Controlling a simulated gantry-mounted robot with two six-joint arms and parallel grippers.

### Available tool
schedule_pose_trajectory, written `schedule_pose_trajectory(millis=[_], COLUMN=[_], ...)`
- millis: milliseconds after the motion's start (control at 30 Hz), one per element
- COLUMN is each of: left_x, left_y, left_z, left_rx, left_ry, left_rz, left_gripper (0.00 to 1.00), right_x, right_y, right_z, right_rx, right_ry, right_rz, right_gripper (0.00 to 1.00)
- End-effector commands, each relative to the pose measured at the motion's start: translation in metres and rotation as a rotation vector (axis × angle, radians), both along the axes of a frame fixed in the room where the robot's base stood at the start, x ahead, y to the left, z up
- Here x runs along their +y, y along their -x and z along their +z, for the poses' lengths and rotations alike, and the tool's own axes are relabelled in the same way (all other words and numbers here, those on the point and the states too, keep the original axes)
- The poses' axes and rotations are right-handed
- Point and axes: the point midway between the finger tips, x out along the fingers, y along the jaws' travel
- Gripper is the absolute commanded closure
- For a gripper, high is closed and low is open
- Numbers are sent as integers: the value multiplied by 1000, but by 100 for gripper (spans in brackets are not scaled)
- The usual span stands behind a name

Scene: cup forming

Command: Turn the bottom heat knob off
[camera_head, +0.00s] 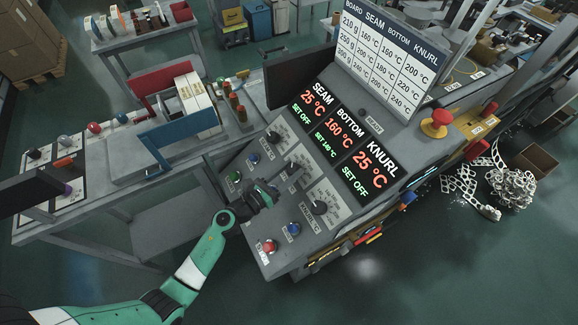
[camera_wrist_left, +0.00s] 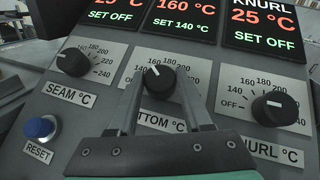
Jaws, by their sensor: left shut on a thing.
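The bottom heat knob (camera_wrist_left: 160,80) is a black dial in the middle of the sloped panel, with its white mark pointing up and slightly left. The bottom display (camera_head: 339,133) reads 160 °C and SET 140 °C. My left gripper (camera_wrist_left: 158,92) has one finger on each side of this knob and is shut on it. In the head view my left gripper (camera_head: 284,176) reaches the panel from the lower left and partly covers the knob and its scale. My right gripper is not in view.
The seam knob (camera_wrist_left: 73,62) and knurl knob (camera_wrist_left: 274,108) flank the bottom knob; both their displays read 25 °C and SET OFF. A blue reset button (camera_wrist_left: 41,129) is at lower left. A red emergency button (camera_head: 438,119) stands at the right.

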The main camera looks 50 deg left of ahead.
Motion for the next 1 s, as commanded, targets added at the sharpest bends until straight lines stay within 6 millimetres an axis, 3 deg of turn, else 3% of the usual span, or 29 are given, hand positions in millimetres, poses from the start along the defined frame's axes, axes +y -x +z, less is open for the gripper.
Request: schedule_pose_trajectory(millis=[100, 1000], left_x=[-4, -8], left_y=[0, -3], left_z=[5, 6], left_rx=[16, 96], left_ry=[57, 391], left_rz=[75, 558], left_gripper=[100, 100], right_x=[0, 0], right_y=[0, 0], right_z=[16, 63], right_rx=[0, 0], right_ry=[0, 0], right_rz=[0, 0], right_gripper=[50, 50])
